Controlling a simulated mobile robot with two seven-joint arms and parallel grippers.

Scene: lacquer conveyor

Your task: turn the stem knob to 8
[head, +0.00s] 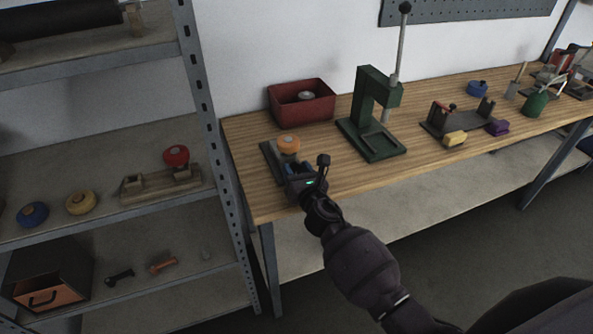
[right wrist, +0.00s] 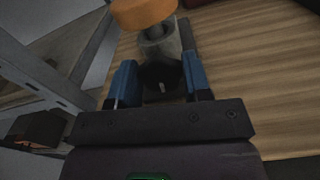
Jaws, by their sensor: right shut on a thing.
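The stem knob (right wrist: 150,74) is dark and round with a small pale mark on it. In the right wrist view it sits between the two blue fingers of my right gripper (right wrist: 160,82), which is shut on it. The knob is on a grey fixture (right wrist: 163,46) that has an orange wheel (right wrist: 143,12) at its far end. In the head view the orange wheel (head: 288,143) shows just beyond my right gripper (head: 292,168), which hides the knob there. I cannot read any numbers. My left gripper is not in view.
The wooden bench (head: 235,138) holds a red bin (head: 301,112) behind the fixture and a green press (head: 372,125) to its right. A metal shelf (head: 205,140) stands close on the left. The bench front right of my gripper is clear.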

